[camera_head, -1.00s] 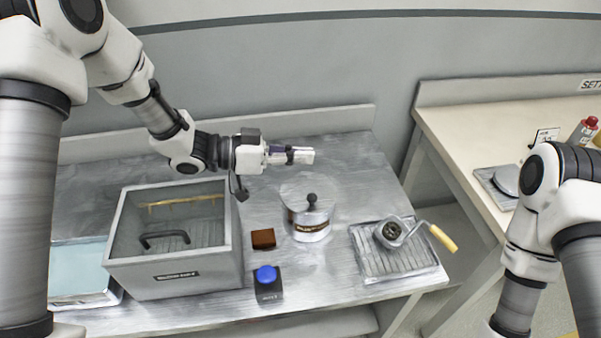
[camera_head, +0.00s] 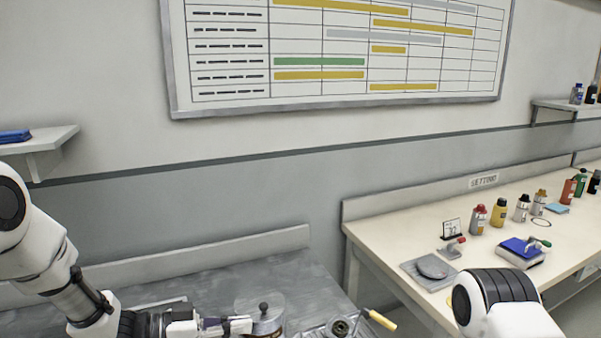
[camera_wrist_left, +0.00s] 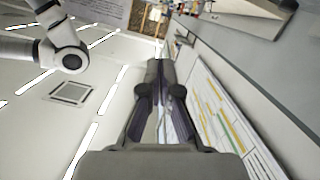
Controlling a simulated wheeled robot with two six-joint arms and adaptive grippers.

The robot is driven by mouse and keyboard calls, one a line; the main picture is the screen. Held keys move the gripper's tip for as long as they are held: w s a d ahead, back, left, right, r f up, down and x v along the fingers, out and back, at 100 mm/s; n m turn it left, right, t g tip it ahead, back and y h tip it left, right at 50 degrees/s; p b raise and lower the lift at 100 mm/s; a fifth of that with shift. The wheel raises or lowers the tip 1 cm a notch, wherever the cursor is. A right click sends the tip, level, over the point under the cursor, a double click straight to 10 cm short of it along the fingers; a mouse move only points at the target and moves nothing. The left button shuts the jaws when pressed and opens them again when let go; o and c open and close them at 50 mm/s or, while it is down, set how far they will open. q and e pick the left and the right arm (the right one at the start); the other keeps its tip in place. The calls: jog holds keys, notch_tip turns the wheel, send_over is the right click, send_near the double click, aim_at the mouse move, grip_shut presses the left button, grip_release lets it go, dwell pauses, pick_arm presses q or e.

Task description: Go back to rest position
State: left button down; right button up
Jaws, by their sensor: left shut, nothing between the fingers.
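My left gripper (camera_head: 226,325) is at the bottom of the head view, pointing right over the grey metal bench (camera_head: 215,285). It is shut and empty, and its closed fingers also show in the left wrist view (camera_wrist_left: 160,75). A round metal pot with a black knob (camera_head: 262,308) stands close to its fingertips in the picture. I cannot tell whether they touch. My right arm (camera_head: 500,300) shows only as a white and black joint at the lower right. The right gripper is out of the frame.
A tool with a yellow handle (camera_head: 380,319) lies at the bottom. A wall chart (camera_head: 340,50) and shelf (camera_head: 45,142) are above.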

pick_arm(q)
jog(key=s+a+f+n+y, duration=0.1)
jog(key=s+f+n+y, duration=0.4)
jog(key=f, duration=0.8)
jog(key=s+a+f+n+y, duration=0.15)
jog(key=s+f+n, duration=0.4)
jog(key=f, duration=0.75)
jog(key=s+a+f+g+y, duration=0.2)
jog(key=s+a+f+y, duration=0.1)
jog(key=s, duration=0.5)
jog(key=s+a+f+n+g+y, duration=0.1)
jog(key=s+a+f+g+y, duration=0.2)
jog(key=s+a+y, duration=0.2)
jog(key=s+a, duration=0.3)
jog(key=s, duration=0.1)
jog(key=shift+a+g, duration=0.2)
jog(key=shift+g, duration=0.1)
jog(key=shift+s, duration=0.1)
